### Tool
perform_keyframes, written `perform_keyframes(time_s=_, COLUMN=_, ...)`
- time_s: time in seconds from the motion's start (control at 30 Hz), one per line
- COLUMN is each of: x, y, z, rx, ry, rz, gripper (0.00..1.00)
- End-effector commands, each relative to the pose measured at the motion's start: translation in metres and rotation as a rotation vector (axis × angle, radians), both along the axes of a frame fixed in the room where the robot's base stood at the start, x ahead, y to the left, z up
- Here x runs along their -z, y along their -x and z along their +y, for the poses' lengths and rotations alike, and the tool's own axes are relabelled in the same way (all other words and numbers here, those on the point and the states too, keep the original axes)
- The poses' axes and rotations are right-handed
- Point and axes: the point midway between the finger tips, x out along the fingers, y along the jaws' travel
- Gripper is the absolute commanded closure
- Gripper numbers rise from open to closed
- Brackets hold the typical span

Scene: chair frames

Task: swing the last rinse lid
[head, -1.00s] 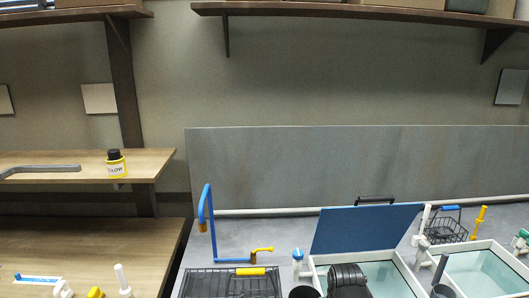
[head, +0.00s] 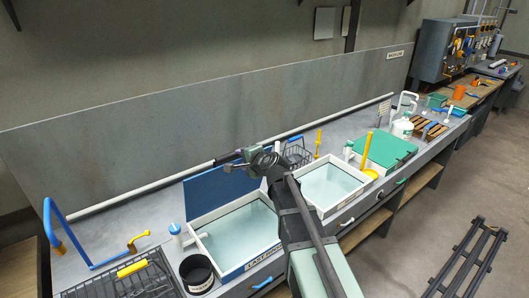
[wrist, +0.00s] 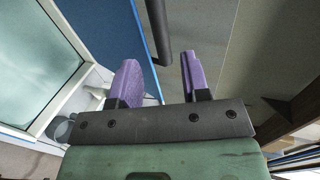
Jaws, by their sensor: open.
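The blue lid (head: 212,193) stands raised and tilted at the back of a white-rimmed basin of pale water (head: 240,238). The basin's front label looks like "LAST RINSE", partly hidden by my arm. My gripper (head: 232,160) is at the lid's upper right edge. In the wrist view my gripper (wrist: 160,78) has its two purple fingers apart with nothing between them. A dark bar handle (wrist: 155,32) lies just beyond the fingertips, beside the blue lid (wrist: 98,35). I cannot tell whether the fingers touch it.
A second open basin (head: 330,186) stands to the right, then a green-lidded one (head: 386,147). A black wire basket (head: 297,153) sits behind. A dark cup (head: 197,272) stands by the basin.

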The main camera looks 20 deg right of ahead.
Motion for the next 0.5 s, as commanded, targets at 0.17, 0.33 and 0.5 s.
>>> perform_keyframes(time_s=0.17, x=0.001, y=-0.001, z=0.000, rx=0.013, ry=-0.016, rz=0.002, gripper=0.57)
perform_keyframes(time_s=0.33, x=0.007, y=-0.013, z=0.004, rx=0.010, ry=-0.012, rz=0.003, gripper=0.57)
perform_keyframes(time_s=0.5, x=0.017, y=-0.036, z=0.012, rx=0.009, ry=-0.011, rz=0.003, gripper=0.57)
